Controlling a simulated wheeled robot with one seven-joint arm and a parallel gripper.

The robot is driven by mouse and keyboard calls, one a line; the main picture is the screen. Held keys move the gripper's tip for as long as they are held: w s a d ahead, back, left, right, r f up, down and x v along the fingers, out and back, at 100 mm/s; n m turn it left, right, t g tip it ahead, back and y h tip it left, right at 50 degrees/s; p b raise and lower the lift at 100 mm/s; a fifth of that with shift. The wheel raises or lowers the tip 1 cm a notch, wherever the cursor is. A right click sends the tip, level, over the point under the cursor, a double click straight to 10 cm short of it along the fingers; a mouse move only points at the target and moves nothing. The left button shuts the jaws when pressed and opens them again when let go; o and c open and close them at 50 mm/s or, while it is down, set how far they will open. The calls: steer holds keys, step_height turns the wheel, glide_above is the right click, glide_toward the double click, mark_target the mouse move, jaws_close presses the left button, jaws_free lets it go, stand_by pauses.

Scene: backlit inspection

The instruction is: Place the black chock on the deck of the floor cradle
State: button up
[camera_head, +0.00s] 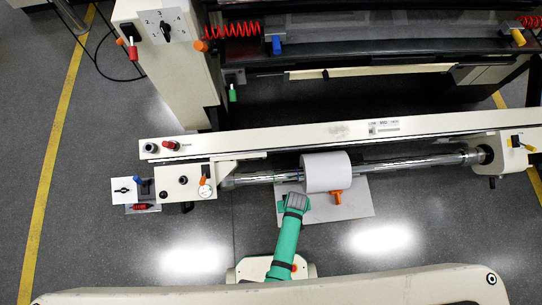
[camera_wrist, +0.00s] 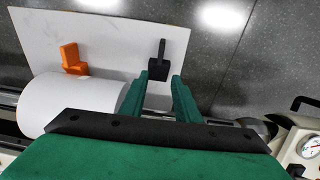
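The black chock (camera_wrist: 158,68) shows in the wrist view between the tips of my gripper (camera_wrist: 160,78), filling the gap, with its thin upright part pointing away. My gripper (camera_head: 295,202) looks shut on it. Behind the chock lies the pale flat deck (camera_wrist: 120,35). Whether the chock touches the deck or hangs just above it, I cannot tell. In the head view the deck (camera_head: 355,207) lies under the white roll, and my gripper is over its left part. There the chock is hidden by my gripper.
A white roll (camera_head: 326,172) on a steel shaft (camera_head: 400,163) stands close behind my gripper. An orange chock (camera_head: 337,196) is on the deck beside the roll. A control box with a gauge (camera_head: 205,190) is to the left. Grey floor (camera_head: 430,215) is clear to the right.

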steer(key=s+a+r+t, duration=0.3)
steer(key=r+t, duration=0.1)
steer(key=r, duration=1.1)
steer(key=s+a+r+t, duration=0.3)
steer(key=a+r+t, duration=0.1)
steer(key=r, duration=1.1)
steer(key=s+a+r+t, duration=0.3)
steer(key=r+t, duration=0.3)
steer(key=r, duration=0.9)
steer(key=shift+s+a, duration=0.4)
